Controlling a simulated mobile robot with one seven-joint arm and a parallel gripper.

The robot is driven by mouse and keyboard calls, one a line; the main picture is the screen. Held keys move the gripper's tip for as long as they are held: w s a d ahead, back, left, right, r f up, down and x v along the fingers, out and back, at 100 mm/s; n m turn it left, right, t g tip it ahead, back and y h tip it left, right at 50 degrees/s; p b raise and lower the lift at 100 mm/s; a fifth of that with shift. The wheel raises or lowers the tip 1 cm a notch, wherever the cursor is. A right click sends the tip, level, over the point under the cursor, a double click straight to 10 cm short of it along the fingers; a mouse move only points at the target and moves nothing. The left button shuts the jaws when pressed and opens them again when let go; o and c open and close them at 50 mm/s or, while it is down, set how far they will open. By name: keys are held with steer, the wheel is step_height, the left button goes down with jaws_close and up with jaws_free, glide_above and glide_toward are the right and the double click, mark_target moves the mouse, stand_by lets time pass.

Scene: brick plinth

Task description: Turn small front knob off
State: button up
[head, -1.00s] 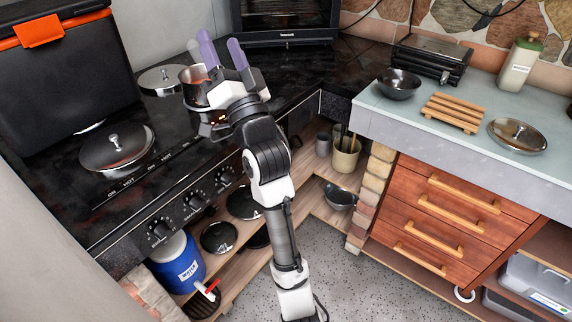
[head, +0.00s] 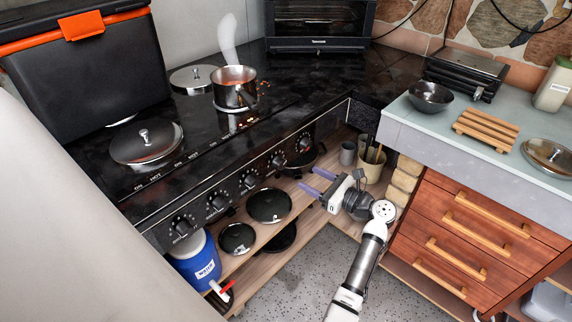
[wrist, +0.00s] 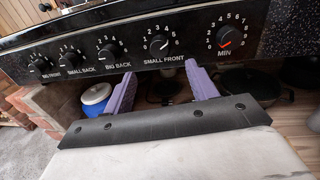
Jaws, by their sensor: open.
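The small front knob (wrist: 158,44) is a dark dial on the black stove panel, with its name printed below and numbers around it. Its pale pointer appears turned to the upper right, but the exact setting is hard to read. In the head view this knob (head: 277,162) is fourth from the left. My gripper (head: 315,181) is open and empty, with purple fingers, in front of the panel and apart from it. In the wrist view the fingers (wrist: 160,72) point toward the panel, on either side of and below the small front knob.
The big back knob (wrist: 108,50) is left of it and the timer knob marked MIN (wrist: 225,38) right. A steaming pot (head: 235,92) stands on the stove. Pans (head: 268,205) and a blue water jug (head: 196,262) sit on the shelf below. The drawers (head: 470,235) are at right.

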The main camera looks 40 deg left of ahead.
mark_target(283, 164)
steer(key=a+p, duration=0.1)
steer(key=a, duration=0.9)
steer(key=shift+s+p, duration=0.2)
steer(key=shift+p, duration=0.1)
steer(key=c, duration=1)
